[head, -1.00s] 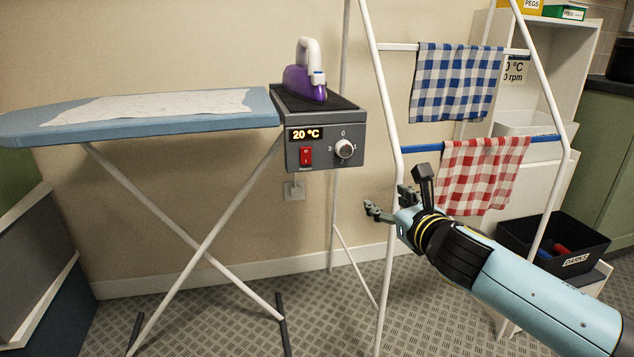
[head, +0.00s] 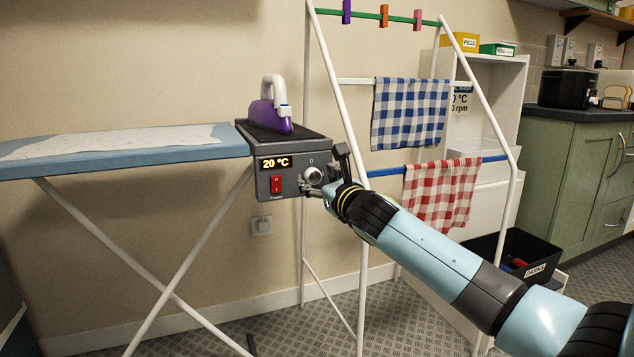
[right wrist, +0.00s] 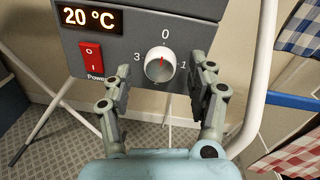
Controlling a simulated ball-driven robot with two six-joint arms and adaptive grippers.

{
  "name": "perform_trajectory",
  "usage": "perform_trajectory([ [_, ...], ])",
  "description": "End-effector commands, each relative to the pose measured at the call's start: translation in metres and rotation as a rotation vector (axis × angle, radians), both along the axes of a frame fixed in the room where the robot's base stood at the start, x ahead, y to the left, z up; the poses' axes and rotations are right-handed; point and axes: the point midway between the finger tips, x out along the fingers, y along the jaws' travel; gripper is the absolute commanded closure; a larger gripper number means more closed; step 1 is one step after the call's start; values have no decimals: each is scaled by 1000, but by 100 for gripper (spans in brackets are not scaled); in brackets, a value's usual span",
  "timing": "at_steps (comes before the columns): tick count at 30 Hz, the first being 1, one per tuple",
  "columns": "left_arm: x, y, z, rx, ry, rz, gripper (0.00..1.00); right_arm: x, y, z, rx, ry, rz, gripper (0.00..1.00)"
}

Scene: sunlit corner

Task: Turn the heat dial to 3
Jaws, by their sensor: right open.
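The heat dial (right wrist: 159,66) is a silver knob on the grey control box (head: 290,186) at the end of the ironing board. Its red mark points up at 0; the 3 is on its left and the 1 on its right. The dial (head: 314,175) also shows in the head view, partly behind my gripper. My right gripper (right wrist: 160,95) is open, its fingers on either side of and just below the dial, with nothing held. It also shows in the head view (head: 322,178). The display (right wrist: 90,18) reads 20 °C. My left gripper is not in view.
A red power switch (right wrist: 91,58) sits left of the dial. A purple iron (head: 268,116) stands on the box. The white drying rack (head: 345,130) with a blue checked cloth (head: 410,112) and a red checked cloth (head: 440,195) stands close on the right.

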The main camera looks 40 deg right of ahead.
Motion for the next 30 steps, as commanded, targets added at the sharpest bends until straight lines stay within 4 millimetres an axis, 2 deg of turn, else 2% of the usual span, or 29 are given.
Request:
perform_trajectory([
  [4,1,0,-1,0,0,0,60,11,-2,0,2,0,0,42],
  [12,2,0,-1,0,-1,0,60,12,-2,0,0,0,0,42],
  [25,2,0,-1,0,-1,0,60,12,-2,0,0,0,0,97],
  [30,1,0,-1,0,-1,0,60,12,-2,0,8,-1,0,97],
])
